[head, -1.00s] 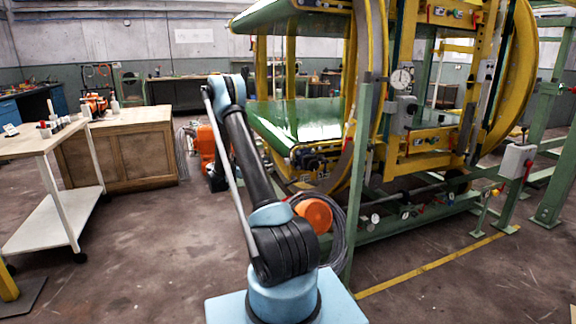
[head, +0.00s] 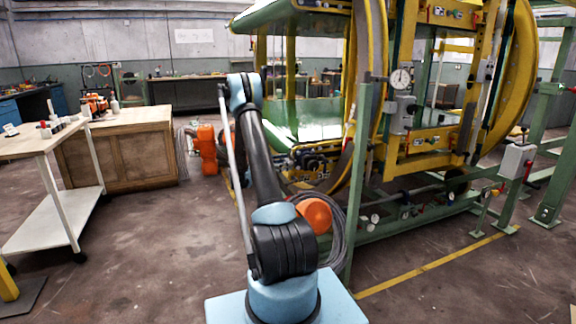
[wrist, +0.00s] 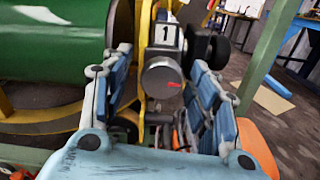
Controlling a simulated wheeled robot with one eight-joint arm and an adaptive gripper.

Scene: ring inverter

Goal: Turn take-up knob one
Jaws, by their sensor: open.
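Take-up knob one (wrist: 162,80) is a round grey metal knob with a small red mark on its face, just below a white plate reading "1" (wrist: 166,35). It shows in the wrist view, near the middle. My gripper (wrist: 160,72) is open, with one pale blue finger to the left of the knob and the other to the right. Gaps show on both sides, so neither finger visibly touches it. How far the knob lies beyond the fingertips is hard to tell. In the head view my arm hides the gripper, and I cannot make out the knob.
A green roller (wrist: 50,40) lies left of the knob in the wrist view. A dark round part (wrist: 205,48) sits close on the right. In the head view the yellow and green ring machine (head: 385,150) fills the right.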

